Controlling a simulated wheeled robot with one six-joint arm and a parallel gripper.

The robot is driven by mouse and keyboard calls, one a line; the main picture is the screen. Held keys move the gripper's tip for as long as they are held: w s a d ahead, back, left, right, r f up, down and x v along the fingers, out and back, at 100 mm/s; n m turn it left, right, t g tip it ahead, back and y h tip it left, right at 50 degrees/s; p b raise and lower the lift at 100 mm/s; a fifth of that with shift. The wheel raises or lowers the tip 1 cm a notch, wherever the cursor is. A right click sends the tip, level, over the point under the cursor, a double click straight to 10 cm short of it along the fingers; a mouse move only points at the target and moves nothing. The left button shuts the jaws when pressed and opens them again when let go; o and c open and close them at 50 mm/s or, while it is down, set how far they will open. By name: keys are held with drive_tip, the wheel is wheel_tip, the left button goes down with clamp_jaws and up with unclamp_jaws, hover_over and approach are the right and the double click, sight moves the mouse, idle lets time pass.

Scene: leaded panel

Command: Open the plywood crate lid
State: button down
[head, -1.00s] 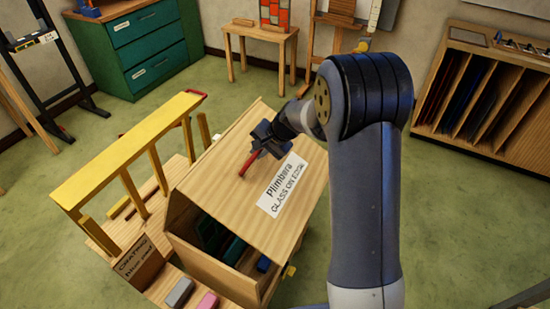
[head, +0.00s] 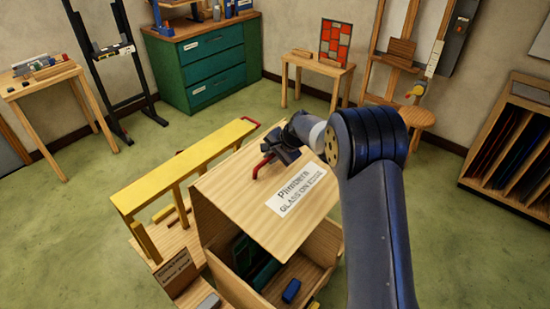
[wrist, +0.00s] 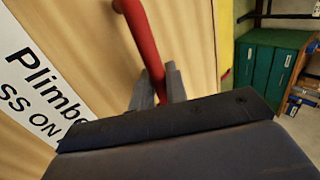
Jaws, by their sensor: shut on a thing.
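The plywood crate (head: 322,246) stands in the lower middle of the head view. Its lid (head: 236,200), with a white printed label (head: 297,190), is tilted up, and the inside shows beneath it. My gripper (head: 270,158) is shut on the red lid handle (head: 262,169). In the wrist view, the red handle (wrist: 142,35) passes between the grey fingers (wrist: 158,85), with the label (wrist: 40,85) to the left. Dark green pieces (head: 262,270) and a blue block (head: 291,290) lie inside the crate. The lid's hinge is not clear to see.
A green drawer cabinet (head: 205,65), a small table (head: 320,65) and a slotted rack (head: 515,150) stand farther back.

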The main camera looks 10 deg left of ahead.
drive_tip(key=shift+a, duration=0.1)
drive_tip(key=c, duration=1.5)
unclamp_jaws()
drive_tip(key=b+v, duration=0.3)
drive_tip(key=v, duration=0.7)
drive_tip(key=shift+s+r, duration=0.1)
drive_tip(key=shift+r, duration=0.2)
